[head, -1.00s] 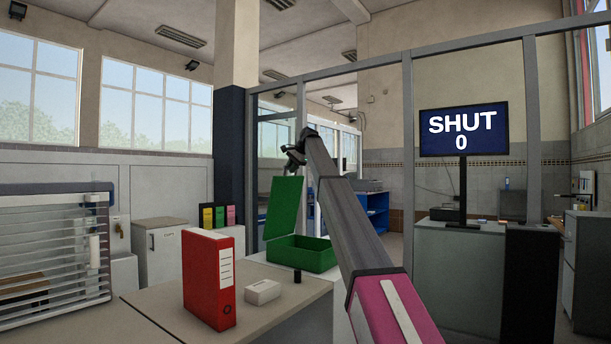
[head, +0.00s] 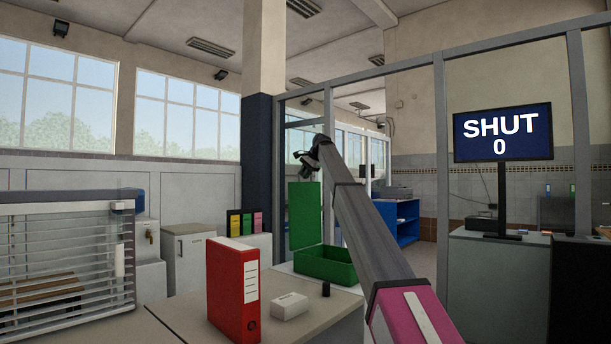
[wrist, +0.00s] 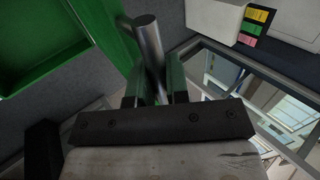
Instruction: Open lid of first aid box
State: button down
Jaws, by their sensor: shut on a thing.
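The green first aid box (head: 325,266) stands on the desk with its lid (head: 304,215) raised, standing about upright at the box's left side. My gripper (head: 305,160) is at the top of the lid in the head view. In the wrist view, my gripper (wrist: 153,90) is shut on a grey metal bar (wrist: 148,45), seemingly the lid's handle. The green lid (wrist: 116,30) shows beside the bar, and the box (wrist: 45,40) fills the upper left. How the bar joins the lid is hidden.
On the desk (head: 190,308) stand a red binder (head: 232,290), a small white box (head: 289,306) and a black cylinder (head: 326,289), all in front of the green box. A monitor (head: 502,131) at the right reads "SHUT 0". Several coloured binders (head: 241,222) stand behind.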

jog(key=c, duration=1.1)
grip_release()
jog(key=v, duration=1)
jog(key=shift+s+d+r, duration=0.2)
jog(key=shift+d+r, duration=0.05)
jog(key=shift+r, duration=0.05)
